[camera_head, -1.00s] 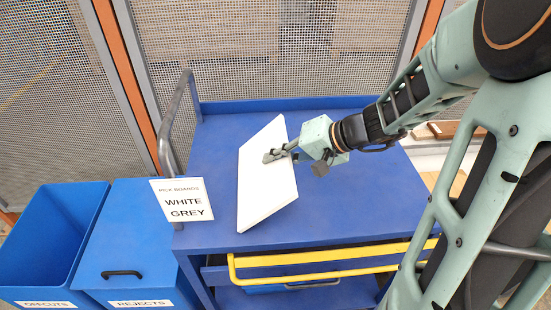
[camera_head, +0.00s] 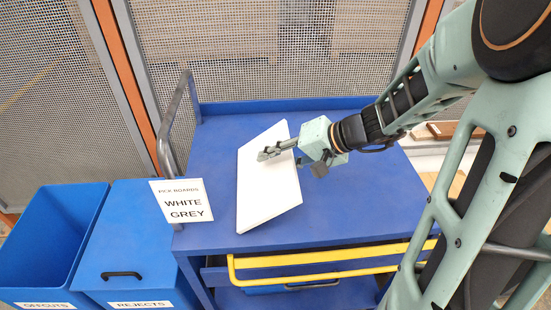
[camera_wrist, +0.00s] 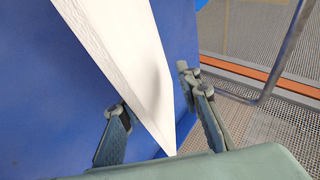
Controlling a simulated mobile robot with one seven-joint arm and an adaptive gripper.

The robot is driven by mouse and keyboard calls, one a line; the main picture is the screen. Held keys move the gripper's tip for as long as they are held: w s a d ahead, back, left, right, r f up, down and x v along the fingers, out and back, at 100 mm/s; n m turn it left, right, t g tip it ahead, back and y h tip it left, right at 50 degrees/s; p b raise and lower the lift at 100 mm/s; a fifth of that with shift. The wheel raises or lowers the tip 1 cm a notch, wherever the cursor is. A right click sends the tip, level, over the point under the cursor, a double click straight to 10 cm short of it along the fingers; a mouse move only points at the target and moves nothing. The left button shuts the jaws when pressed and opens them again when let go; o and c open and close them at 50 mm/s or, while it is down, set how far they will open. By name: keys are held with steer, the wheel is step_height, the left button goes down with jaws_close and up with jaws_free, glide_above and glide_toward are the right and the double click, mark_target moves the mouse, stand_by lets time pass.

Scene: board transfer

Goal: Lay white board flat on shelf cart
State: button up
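The white board (camera_head: 268,190) is on the blue top of the shelf cart (camera_head: 345,205). It looks tilted, left long edge low and right side raised. My gripper (camera_head: 268,152) reaches in from the right, its fingers in front of the board's upper part. In the wrist view my gripper (camera_wrist: 158,122) has its fingers spread, one on each side of the board (camera_wrist: 135,65). Blue shows between the left finger and the board; contact at the right finger is unclear.
A sign (camera_head: 182,200) reading WHITE, GREY stands at the cart's left front corner. Blue offcuts (camera_head: 35,240) and rejects (camera_head: 125,240) bins stand left. A grey handle (camera_head: 168,130) rises on the cart's left, and a yellow rail (camera_head: 320,262) runs along its front. The top's right side is clear.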

mark_target(288, 160)
steer(key=shift+r+h+p, duration=0.35)
steer(key=shift+h+p, duration=0.15)
steer(key=shift+p, duration=0.6)
steer(key=g+h+p, duration=0.1)
steer(key=p, duration=0.4)
steer(key=shift+d+r+h, duration=0.1)
steer(key=shift+h, duration=0.2)
steer(key=shift+s+g+h+p, duration=0.1)
steer(key=shift+g+h+p, duration=0.2)
steer(key=shift+p, duration=0.8)
steer(key=shift+d+p, duration=0.1)
steer(key=shift+p, duration=0.25)
steer(key=shift+s+d, duration=0.2)
steer(key=shift+d, duration=0.25)
steer(key=shift+s+d+r+b, duration=0.2)
steer(key=shift+s+d+r, duration=0.05)
steer(key=shift+d, duration=0.2)
steer(key=shift+s+d+r+b, duration=0.15)
steer(key=shift+s+d+r, duration=0.1)
steer(key=shift+d, duration=0.15)
